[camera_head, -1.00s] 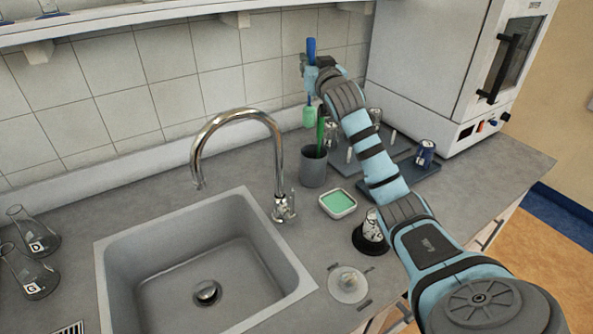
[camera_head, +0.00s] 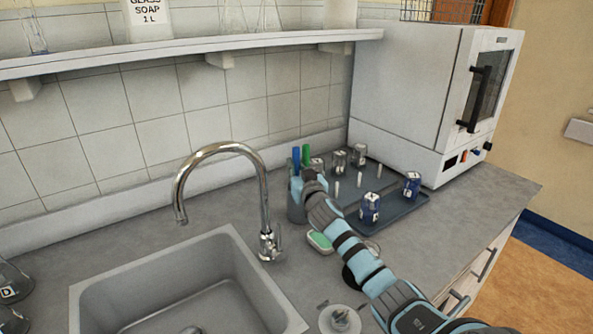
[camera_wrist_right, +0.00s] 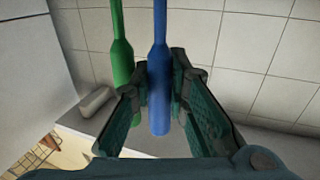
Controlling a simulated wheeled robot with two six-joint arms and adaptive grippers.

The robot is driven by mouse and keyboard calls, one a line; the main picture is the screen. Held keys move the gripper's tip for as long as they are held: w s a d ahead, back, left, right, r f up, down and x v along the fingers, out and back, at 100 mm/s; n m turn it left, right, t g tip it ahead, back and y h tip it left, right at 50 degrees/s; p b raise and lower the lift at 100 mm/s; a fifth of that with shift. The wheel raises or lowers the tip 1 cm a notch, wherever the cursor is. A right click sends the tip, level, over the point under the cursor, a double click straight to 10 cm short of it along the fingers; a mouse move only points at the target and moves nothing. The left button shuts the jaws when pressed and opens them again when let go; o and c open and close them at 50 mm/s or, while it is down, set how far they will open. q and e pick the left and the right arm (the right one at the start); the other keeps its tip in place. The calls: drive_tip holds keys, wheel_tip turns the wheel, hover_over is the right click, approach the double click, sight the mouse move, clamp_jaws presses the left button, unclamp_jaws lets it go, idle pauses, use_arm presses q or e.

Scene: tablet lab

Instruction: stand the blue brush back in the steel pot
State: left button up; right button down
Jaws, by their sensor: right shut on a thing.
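My right gripper (camera_head: 297,182) is shut on the handle of the blue brush (camera_head: 296,158), at the steel pot (camera_head: 296,211). The blue brush (camera_wrist_right: 159,95) also shows between the fingers of the right gripper (camera_wrist_right: 160,85) in the wrist view. The brush handle points up, close to upright. Its lower end is hidden behind my gripper and the pot, so I cannot tell how deep it sits. A green brush (camera_head: 307,153) stands in the pot beside it; its handle (camera_wrist_right: 122,70) is left of the blue one in the wrist view. My left gripper is not in view.
A dark tray (camera_head: 400,222) with several cans and pegs lies right of the pot. A green sponge in a dish (camera_head: 319,242) sits in front of it. The tap (camera_head: 265,200) and sink (camera_head: 240,255) are to the left. A white oven (camera_head: 400,90) stands behind right.

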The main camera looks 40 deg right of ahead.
drive_tip(key=shift+f, duration=0.2)
drive_tip(key=c, duration=1.8)
unclamp_jaws()
drive_tip(key=shift+r, duration=0.1)
drive_tip(key=shift+c, duration=0.2)
drive_tip(key=shift+r, duration=0.2)
drive_tip(key=v, duration=1.2)
drive_tip(key=shift+b, duration=0.45)
